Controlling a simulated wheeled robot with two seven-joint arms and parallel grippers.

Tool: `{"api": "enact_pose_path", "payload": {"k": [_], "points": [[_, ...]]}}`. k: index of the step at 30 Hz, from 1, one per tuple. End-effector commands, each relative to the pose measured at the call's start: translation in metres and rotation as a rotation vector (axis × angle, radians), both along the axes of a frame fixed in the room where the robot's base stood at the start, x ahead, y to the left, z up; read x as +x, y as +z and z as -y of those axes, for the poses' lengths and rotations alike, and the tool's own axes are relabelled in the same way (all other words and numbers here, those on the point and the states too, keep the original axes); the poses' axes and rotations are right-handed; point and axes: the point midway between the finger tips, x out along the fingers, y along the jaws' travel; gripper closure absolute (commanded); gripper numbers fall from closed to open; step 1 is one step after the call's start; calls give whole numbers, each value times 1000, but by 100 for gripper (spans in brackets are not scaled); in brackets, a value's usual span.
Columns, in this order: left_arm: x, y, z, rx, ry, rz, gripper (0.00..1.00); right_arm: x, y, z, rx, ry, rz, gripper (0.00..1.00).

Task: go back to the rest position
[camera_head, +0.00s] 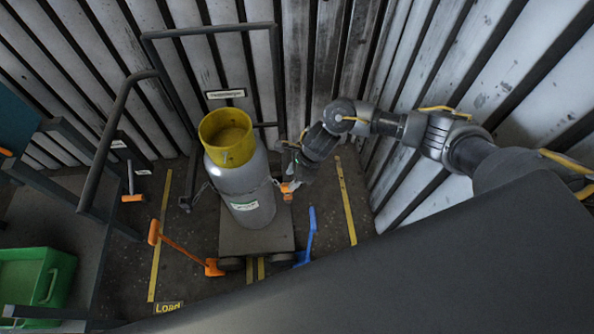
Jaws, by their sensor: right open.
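My right arm reaches in from the right, along the corrugated wall. My right gripper (286,177) points down just right of a grey gas cylinder (240,185) with a yellow collar. The gripper is open. Its fingertips are small and dark here, and a small orange part (288,190) shows close beneath them. I cannot tell whether the gripper touches that part or the cylinder. My left gripper is not in view.
The cylinder stands upright on a wheeled cart (257,238). An orange-handled bar (185,251) and a blue handle (311,228) flank it. A dark tubular frame (109,135) rises behind and left. A green crate (62,277) sits lower left. Yellow lines mark the floor.

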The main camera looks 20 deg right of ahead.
Motion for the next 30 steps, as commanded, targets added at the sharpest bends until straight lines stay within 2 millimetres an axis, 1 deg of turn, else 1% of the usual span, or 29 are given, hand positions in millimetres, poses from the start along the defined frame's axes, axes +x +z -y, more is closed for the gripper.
{"api": "enact_pose_path", "payload": {"k": [1,3,6,9,20,23,26,27,28,29,30], "points": [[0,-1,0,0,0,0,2,0,9,4,0,3,4,58],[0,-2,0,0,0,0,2,-2,18,8,0,2,2,58],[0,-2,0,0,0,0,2,-3,29,11,1,1,2,58],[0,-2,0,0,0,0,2,-3,34,14,0,1,0,58],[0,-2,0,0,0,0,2,-4,36,14,0,0,0,58],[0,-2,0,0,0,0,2,-4,35,14,3,-30,-13,58],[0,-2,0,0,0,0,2,-3,36,12,26,-151,-62,58],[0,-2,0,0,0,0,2,0,38,9,52,-240,-90,58],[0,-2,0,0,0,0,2,6,38,8,76,-329,-117,58],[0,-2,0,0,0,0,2,16,39,7,109,-437,-145,58],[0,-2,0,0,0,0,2,36,43,7,169,-603,-183,58]]}}
